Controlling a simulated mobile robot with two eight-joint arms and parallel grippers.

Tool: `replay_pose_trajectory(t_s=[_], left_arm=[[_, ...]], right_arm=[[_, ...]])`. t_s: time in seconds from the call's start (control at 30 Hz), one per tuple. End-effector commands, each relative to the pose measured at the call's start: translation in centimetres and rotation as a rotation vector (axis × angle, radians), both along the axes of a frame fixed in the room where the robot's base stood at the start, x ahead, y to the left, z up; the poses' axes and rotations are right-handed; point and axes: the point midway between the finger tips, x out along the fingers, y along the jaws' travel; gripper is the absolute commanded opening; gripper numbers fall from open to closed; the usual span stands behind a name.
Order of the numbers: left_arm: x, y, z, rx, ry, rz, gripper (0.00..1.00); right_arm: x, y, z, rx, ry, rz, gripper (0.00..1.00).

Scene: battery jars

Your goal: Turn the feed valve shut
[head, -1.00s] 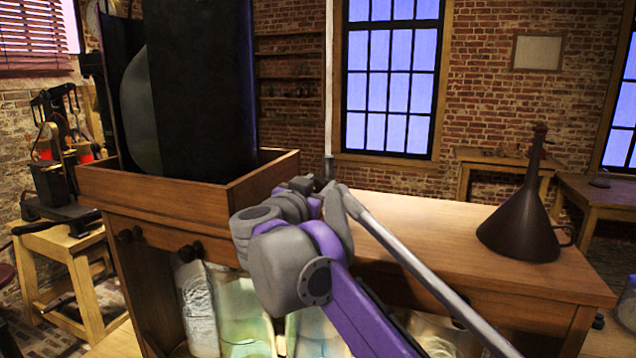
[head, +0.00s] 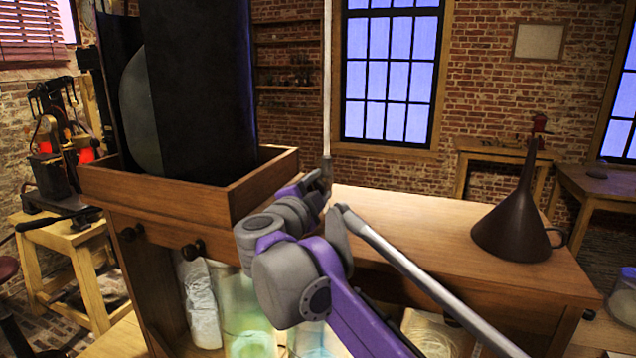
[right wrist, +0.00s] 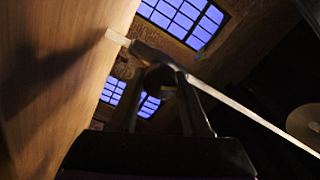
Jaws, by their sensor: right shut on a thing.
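A thin white pipe (head: 327,70) hangs straight down over the wooden bench in the head view. A small dark fitting (head: 327,166) at its lower end looks like the feed valve. My right gripper (head: 322,183) is at this fitting, mostly hidden by its own wrist. In the right wrist view my right gripper (right wrist: 162,84) is shut on the dark valve (right wrist: 155,58), between a short pale end and the long pale pipe (right wrist: 255,117). The fingers hide part of the valve, and its handle angle cannot be told. My left gripper is not in view.
A wooden tray (head: 262,187) with a large dark box stands left of my right arm. A dark funnel (head: 515,225) stands on the bench at the right. Glass jars (head: 245,305) stand below the bench top. The bench top between arm and funnel is clear.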

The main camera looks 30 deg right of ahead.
Motion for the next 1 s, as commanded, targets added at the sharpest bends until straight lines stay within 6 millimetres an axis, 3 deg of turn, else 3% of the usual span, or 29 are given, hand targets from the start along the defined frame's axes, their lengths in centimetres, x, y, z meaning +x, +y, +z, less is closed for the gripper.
replay_pose_trajectory(t_s=[0.5, 1.0], left_arm=[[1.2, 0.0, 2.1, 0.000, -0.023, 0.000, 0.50], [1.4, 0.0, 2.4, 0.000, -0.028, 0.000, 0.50]], right_arm=[[0.0, 0.0, 0.0, 0.242, -0.284, 0.000, 0.00], [0.0, 0.0, -0.2, 0.300, -0.350, 0.001, 0.00]])
